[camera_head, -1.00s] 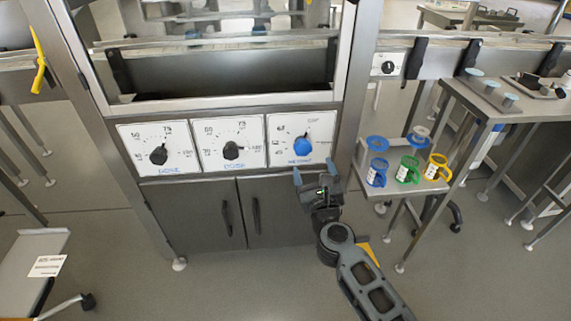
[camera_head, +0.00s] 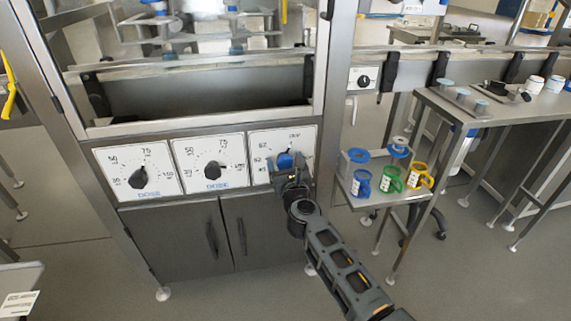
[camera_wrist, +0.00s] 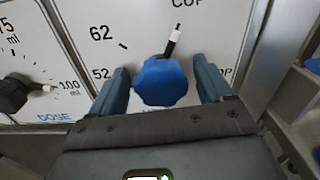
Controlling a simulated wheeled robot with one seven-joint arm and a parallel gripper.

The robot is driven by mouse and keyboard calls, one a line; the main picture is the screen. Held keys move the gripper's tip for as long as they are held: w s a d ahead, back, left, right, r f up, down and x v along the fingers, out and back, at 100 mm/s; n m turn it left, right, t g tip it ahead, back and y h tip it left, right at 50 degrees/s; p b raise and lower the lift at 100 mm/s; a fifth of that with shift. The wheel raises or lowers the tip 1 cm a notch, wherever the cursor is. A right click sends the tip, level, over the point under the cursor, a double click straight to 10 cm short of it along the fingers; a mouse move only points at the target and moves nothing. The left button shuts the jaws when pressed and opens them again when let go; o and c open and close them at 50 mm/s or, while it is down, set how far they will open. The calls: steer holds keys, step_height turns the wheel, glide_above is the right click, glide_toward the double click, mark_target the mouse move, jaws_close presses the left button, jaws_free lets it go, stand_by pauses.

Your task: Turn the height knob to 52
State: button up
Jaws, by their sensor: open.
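The blue height knob (camera_wrist: 161,82) sits on a white dial panel in the wrist view, with its black-and-white pointer (camera_wrist: 173,42) aimed up and slightly right, toward "CUP". The numbers 62 (camera_wrist: 101,33) and 52 (camera_wrist: 100,73) are printed to its left. My gripper (camera_wrist: 163,88) is open, one finger on each side of the knob, with small gaps visible. In the head view the blue knob (camera_head: 285,160) is partly hidden by my gripper (camera_head: 287,165), and the lower part of its dial is covered.
Two black-knobbed dials (camera_head: 143,177) (camera_head: 212,170) are left of the height dial. Cabinet doors (camera_head: 225,235) lie below. A side shelf at the right holds blue, green and yellow cups (camera_head: 391,179). A metal post (camera_wrist: 262,55) borders the panel's right side.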

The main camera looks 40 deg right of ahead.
steer(key=c, duration=1)
steer(key=shift+o, duration=0.2)
steer(key=shift+n, duration=0.4)
steer(key=n+p, duration=0.2)
steer(key=n, duration=0.2)
steer(key=shift+a+r+n+p, duration=0.1)
steer(key=shift+n+p, duration=0.2)
steer(key=shift+n, duration=0.1)
steer(key=n+p, duration=0.2)
steer(key=n, duration=0.3)
steer(key=shift+w, duration=0.1)
steer(key=n+p, duration=0.1)
steer(key=n, duration=0.2)
steer(key=n+p, duration=0.1)
steer(key=n, duration=0.2)
steer(key=shift+a+f+n, duration=0.15)
steer(key=shift+f+n, duration=0.05)
steer(key=shift+n, duration=0.2)
steer(key=n+p, duration=0.2)
steer(key=n, duration=0.3)
steer(key=shift+f, duration=0.15)
steer(key=shift+n, duration=0.3)
